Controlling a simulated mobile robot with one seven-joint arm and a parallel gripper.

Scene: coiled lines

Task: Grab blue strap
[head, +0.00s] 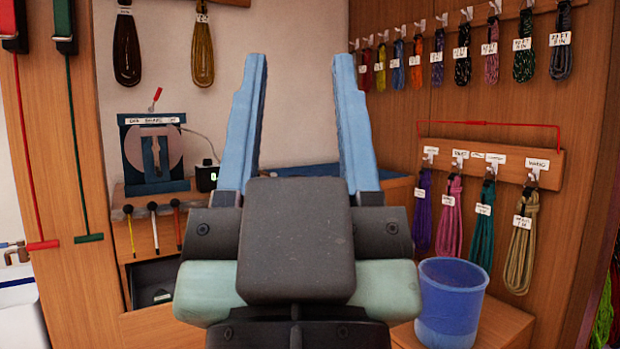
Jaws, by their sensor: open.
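Small coiled lines with white tags hang in a row on the upper rack at the right. One of them is a blue coil (399,68), and a darker blue-violet coil (437,68) hangs a little to its right. I cannot tell which of these is the blue strap. My gripper (300,65) is open in the middle of the head view, its two light blue fingers pointing up and wide apart. Nothing is between them but plain wall behind. The coils are to the right of the fingers, apart from them.
A lower rack (491,162) holds purple, pink, teal and beige coils, with a red bar above. A blue bucket (450,305) stands below it. At left are a device with a round plate (153,152), hanging tools and wall straps. Dark and brown coils hang at upper left.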

